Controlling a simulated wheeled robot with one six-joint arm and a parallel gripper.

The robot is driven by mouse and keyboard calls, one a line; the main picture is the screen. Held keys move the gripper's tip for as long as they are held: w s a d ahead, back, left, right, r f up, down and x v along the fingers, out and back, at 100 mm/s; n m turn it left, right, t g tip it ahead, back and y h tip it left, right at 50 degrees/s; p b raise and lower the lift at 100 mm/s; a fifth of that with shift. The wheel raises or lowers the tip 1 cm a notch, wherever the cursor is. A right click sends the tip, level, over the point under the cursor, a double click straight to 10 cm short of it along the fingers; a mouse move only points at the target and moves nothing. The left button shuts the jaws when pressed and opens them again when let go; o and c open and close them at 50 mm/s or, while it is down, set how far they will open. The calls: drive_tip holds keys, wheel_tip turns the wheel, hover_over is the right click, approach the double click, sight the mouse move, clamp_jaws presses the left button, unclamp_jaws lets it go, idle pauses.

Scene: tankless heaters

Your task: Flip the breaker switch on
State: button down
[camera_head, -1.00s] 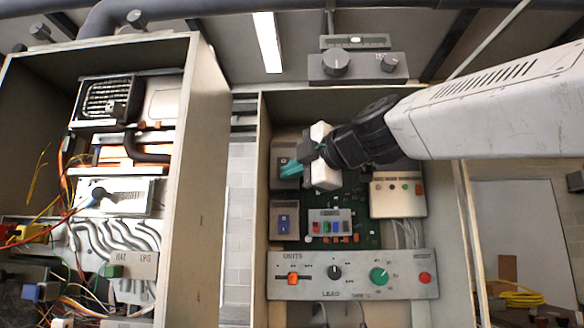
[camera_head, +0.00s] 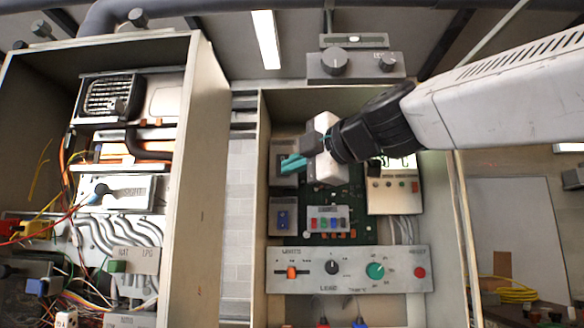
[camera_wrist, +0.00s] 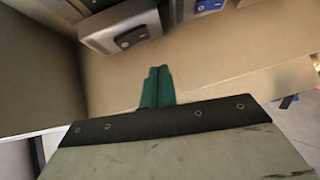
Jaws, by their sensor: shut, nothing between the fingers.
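In the right cabinet, a grey switch box (camera_head: 281,178) sits at the upper left of the panel, partly hidden behind my gripper. A second grey box with a blue switch (camera_head: 283,218) is below it. My gripper (camera_head: 288,163) has teal fingers, shut and empty, overlapping the upper box in the head view. In the wrist view, the shut fingers (camera_wrist: 157,72) stand apart from the upper box, whose dark switch (camera_wrist: 131,37) shows. The blue switch (camera_wrist: 208,4) is at the top edge. Neither box carries a readable label, so I cannot tell which is the breaker.
A control plate (camera_head: 350,262) with an orange switch, knobs and a red button spans the cabinet below. A white box (camera_head: 394,192) is at right. The left cabinet's side wall (camera_head: 201,180) stands nearby, and loose wires hang in that cabinet.

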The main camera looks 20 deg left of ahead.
drive_tip(key=v, duration=0.8)
drive_tip(key=shift+d+f, duration=0.4)
drive_tip(key=shift+f, duration=0.35)
